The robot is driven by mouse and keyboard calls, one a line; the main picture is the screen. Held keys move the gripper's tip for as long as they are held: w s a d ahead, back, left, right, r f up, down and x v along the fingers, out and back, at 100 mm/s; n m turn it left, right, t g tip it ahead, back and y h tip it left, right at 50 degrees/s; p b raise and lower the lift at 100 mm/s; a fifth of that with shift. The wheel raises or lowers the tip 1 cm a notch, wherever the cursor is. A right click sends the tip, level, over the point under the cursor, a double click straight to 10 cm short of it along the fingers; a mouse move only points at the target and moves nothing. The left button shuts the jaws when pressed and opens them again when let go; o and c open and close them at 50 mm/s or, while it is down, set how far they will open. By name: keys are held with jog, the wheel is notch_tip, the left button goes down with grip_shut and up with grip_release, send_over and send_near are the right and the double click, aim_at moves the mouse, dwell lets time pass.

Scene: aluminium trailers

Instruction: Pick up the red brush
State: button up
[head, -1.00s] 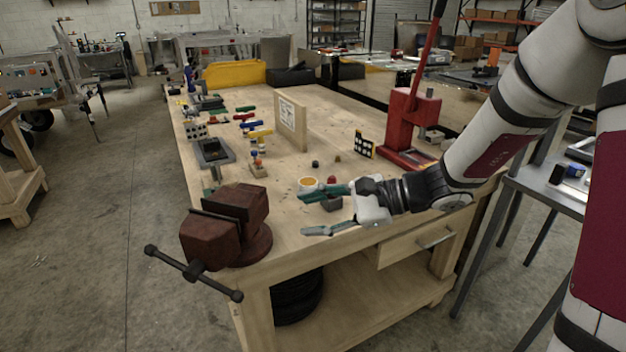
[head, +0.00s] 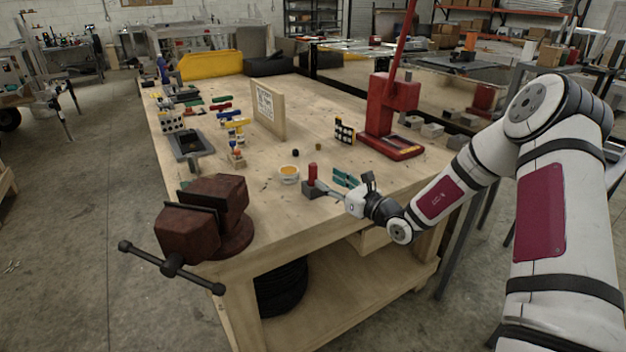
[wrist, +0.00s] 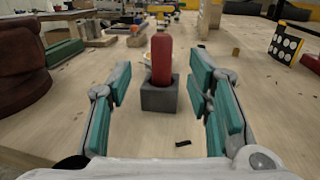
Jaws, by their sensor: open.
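The red brush (head: 312,174) shows as an upright red cylinder standing in a small dark grey block (head: 310,191) near the front of the wooden workbench. In the wrist view the brush (wrist: 161,60) rises from the grey block (wrist: 163,97), ahead of my gripper and centred between its fingers. My gripper (wrist: 158,84) is open and empty, with teal pads on both sides. In the head view my gripper (head: 332,184) is low over the bench, just right of the block. The brush's lower end is hidden inside the block.
A white cup with orange contents (head: 289,175) stands just left of the block. A dark red vise (head: 208,218) sits at the bench's front left corner. A red press (head: 388,115) and a dotted board (head: 344,131) stand at the right. A wooden panel (head: 268,108) stands farther back.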

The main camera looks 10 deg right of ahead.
aim_at(316, 175)
jog(key=x, duration=0.2)
jog(key=shift+w+a, duration=0.25)
jog(key=shift+w, duration=0.05)
jog(key=x, duration=0.4)
jog(key=shift+w+d+f, duration=0.1)
jog(key=shift+d+f, duration=0.05)
jog(key=shift+f, duration=0.2)
jog(key=shift+w+a, duration=0.3)
jog(key=shift+w, duration=0.25)
jog(key=shift+c, duration=0.5)
jog(key=c, duration=1)
